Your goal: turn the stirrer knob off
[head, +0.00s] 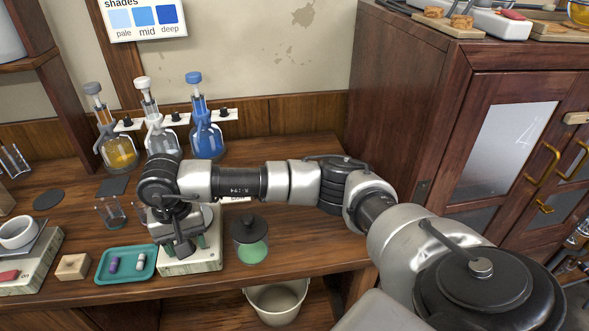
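A cream box-shaped device (192,266), which looks like the stirrer, stands near the bench's front edge. A round grey top plate partly shows behind my gripper. My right arm reaches in from the right across the bench. Its gripper (186,247) points down just over the front of this device. Dark fingers with greenish pads show on either side, but the gap between them is too small and dark to read. The knob is not visible; the gripper covers that part of the device. I cannot tell whether the fingers touch it. My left gripper is out of view.
A teal tray (127,278) with small capsules and a wooden block (73,267) lie left of the device. A dark-lidded jar of green stuff (250,240) stands close on the right. Flasks stand behind, including a blue one (207,138). A bin (277,301) sits below.

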